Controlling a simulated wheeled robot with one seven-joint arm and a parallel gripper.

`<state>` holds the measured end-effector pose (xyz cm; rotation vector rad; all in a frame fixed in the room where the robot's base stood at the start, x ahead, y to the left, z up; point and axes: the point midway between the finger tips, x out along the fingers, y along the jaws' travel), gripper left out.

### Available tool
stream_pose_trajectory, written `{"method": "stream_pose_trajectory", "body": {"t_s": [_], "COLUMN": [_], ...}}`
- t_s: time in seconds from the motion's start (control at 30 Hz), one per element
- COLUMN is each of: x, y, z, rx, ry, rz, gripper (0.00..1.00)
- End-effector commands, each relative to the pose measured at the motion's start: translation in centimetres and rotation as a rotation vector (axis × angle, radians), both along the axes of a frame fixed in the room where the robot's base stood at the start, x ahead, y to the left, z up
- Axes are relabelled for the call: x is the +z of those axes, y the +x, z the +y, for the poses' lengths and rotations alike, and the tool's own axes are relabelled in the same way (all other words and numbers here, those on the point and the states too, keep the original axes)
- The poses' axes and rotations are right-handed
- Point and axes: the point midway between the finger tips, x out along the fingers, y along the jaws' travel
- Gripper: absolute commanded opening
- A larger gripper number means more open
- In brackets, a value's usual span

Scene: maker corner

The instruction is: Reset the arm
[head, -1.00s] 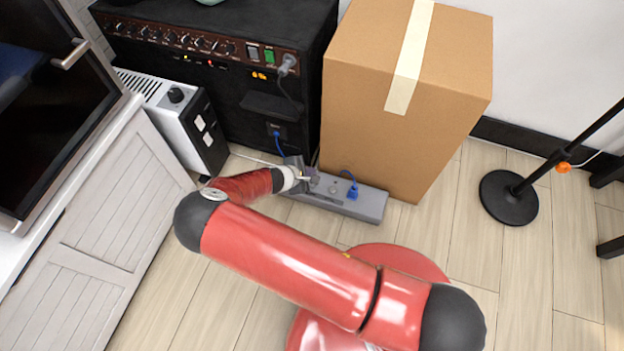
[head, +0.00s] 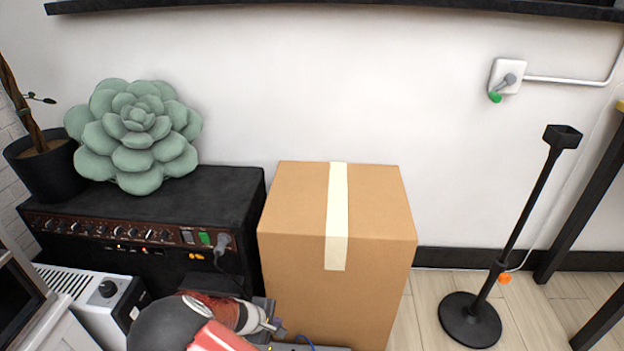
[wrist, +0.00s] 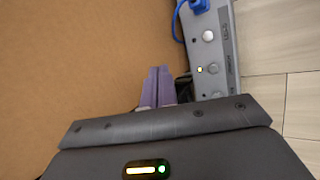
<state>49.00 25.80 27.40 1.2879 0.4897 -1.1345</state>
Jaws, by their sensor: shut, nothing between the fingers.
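My gripper (head: 277,329) is low in the head view, in front of the cardboard box (head: 330,270), with my red and black arm behind it. In the wrist view its two purple-grey fingers (wrist: 157,84) lie side by side, shut and empty. They point along the brown face of the box (wrist: 70,60). I cannot tell whether the fingers touch the box or the strip.
A black amplifier (head: 150,265) stands left of the box, with a green succulent cushion (head: 135,135) on top. A white-and-black unit (head: 100,300) is at lower left. A black stand (head: 470,318) is on the floor at right.

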Motion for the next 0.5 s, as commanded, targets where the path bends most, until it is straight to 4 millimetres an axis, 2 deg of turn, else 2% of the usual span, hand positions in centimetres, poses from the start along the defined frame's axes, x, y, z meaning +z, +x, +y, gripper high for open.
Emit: {"method": "stream_pose_trajectory", "body": {"t_s": [0.03, 0.1, 0.33, 0.5], "x": [2.4, 5.2, 13.5, 19.9], "y": [0.4, 0.6, 0.2, -0.9], "z": [-1.0, -2.4, -6.9, -10.6], "rx": [-0.081, -0.178, -0.434, -0.596], "ry": [0.057, 0.122, 0.312, 0.453], "rz": [0.008, 0.019, 0.04, 0.036], "gripper": [0.0, 0.0, 0.0, 0.0]}}
